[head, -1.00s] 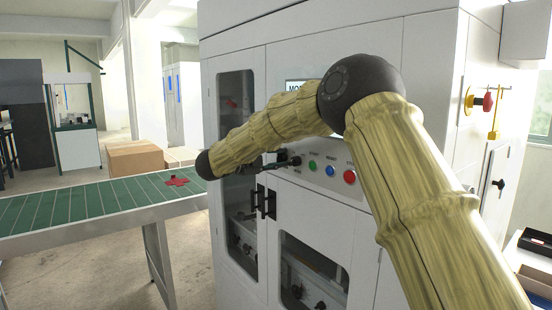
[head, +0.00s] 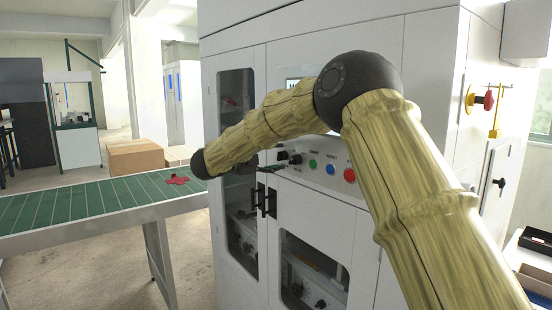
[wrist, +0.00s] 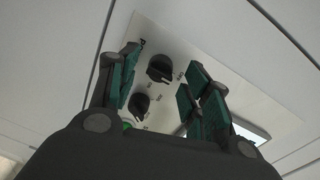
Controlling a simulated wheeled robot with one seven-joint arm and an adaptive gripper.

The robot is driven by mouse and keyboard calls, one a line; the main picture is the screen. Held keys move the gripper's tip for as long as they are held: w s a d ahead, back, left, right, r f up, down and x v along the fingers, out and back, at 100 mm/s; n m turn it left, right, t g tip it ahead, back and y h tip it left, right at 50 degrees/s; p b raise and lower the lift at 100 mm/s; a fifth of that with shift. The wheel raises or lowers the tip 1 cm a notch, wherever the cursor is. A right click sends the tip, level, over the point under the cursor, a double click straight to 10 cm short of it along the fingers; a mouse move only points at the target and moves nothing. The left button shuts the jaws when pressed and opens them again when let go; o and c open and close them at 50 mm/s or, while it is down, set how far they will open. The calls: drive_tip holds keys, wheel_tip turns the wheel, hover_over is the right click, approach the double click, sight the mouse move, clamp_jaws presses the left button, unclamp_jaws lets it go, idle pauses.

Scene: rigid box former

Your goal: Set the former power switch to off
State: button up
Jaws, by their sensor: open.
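The former's control panel carries two black rotary knobs. In the wrist view the larger-looking knob (wrist: 160,68) lies between my fingers, and the other knob (wrist: 140,103) sits below it. In the head view a black knob (head: 295,158) shows just right of my gripper (head: 271,168), which is partly hidden by my forearm. My gripper also shows in the wrist view (wrist: 164,84), fingers apart and facing the panel, with nothing held. Contact with a knob cannot be told.
Green (head: 313,163), blue (head: 330,168) and red (head: 349,175) buttons sit right of the knobs. Black door handles (head: 264,201) stick out below. A green conveyor (head: 90,208) runs to the left with a red piece (head: 177,180) on it.

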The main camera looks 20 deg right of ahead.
drive_tip(key=v, duration=1)
drive_tip(key=shift+a, duration=0.25)
drive_tip(key=shift+s+f, duration=0.1)
drive_tip(key=shift+f, duration=0.05)
